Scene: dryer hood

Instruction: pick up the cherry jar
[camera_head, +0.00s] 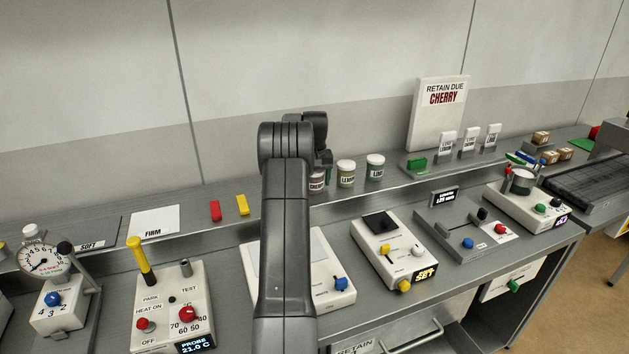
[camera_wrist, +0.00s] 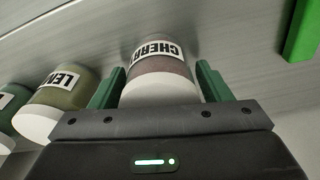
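The cherry jar (camera_wrist: 160,75) has a dark red-brown body, a white lid and a label reading CHERRY, upside down in the wrist view. In the head view the cherry jar (camera_head: 316,182) shows only in part beside my arm, on the raised back shelf. My gripper (camera_wrist: 158,84) has its two green fingers on either side of the jar. The fingers look open around it, with very narrow gaps; contact is not clear. In the head view my gripper is mostly hidden behind my arm.
A lemon jar (camera_head: 346,173) stands close to the right, then a lime jar (camera_head: 375,167). Red (camera_head: 215,210) and yellow (camera_head: 242,205) blocks lie left on the shelf. A RETAIN DUE CHERRY sign (camera_head: 438,112) stands at the back right. Several instruments fill the lower bench.

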